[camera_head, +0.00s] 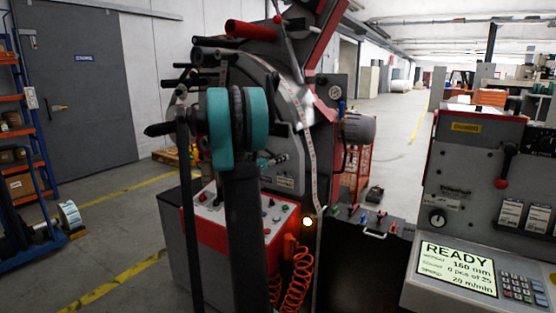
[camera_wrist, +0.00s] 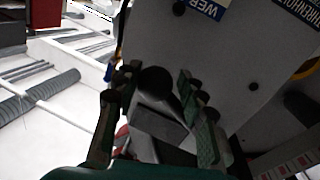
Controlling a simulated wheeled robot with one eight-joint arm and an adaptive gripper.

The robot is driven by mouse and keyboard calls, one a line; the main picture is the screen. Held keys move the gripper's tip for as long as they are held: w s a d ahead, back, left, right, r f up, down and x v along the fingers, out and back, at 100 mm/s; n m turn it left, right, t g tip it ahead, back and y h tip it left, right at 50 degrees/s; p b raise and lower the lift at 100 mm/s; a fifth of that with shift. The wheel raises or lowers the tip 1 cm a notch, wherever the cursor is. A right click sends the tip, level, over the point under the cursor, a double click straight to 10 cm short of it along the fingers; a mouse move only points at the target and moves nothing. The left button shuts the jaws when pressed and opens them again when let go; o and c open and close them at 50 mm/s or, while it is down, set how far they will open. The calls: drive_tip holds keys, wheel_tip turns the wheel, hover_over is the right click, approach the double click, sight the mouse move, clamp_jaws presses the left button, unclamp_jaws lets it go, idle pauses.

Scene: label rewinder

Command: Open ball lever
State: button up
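In the wrist view a black ball knob (camera_wrist: 155,80) on a short light stem shows between the two fingers of my gripper (camera_wrist: 158,92). The fingers are apart, with one on each side of the ball. I see no clear contact, and the depth between ball and fingertips is hard to judge. In the head view my arm stands in front of the label rewinder (camera_head: 283,182), and my gripper and this ball cannot be made out there. A separate lever with a red ball (camera_head: 501,183) hangs on the grey machine at the right.
A grey panel (camera_wrist: 235,70) with labels lies close beside the fingers. In the head view a red-edged button panel (camera_head: 240,215), orange coiled hose (camera_head: 297,280) and a screen reading READY (camera_head: 457,267) surround my arm. Open floor lies at the left.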

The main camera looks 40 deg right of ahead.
clamp_jaws()
drive_tip(key=shift+r, duration=0.15)
drive_tip(key=shift+s+d+r+n, duration=0.15)
drive_tip(key=shift+s+r+n, duration=0.15)
drive_tip(key=shift+r+n, duration=0.45)
wheel_tip(320, 180, up, 6)
drive_tip(key=n+t+h, duration=0.1)
drive_tip(key=n, duration=0.5)
drive_tip(key=shift+s+r+n, duration=0.1)
drive_tip(key=shift+n, duration=0.15)
drive_tip(key=r+n, duration=0.1)
drive_tip(key=w+r+n, duration=0.1)
drive_tip(key=shift+r+n+t+h, duration=0.25)
drive_tip(key=shift+n+t+h, duration=0.05)
drive_tip(key=shift+n+t, duration=0.1)
drive_tip(key=shift+w+a+r+n, duration=0.25)
drive_tip(key=shift+r+n, duration=0.2)
drive_tip(key=shift+n, duration=0.15)
drive_tip(key=shift+r+t, duration=0.1)
drive_tip(key=shift+t, duration=0.2)
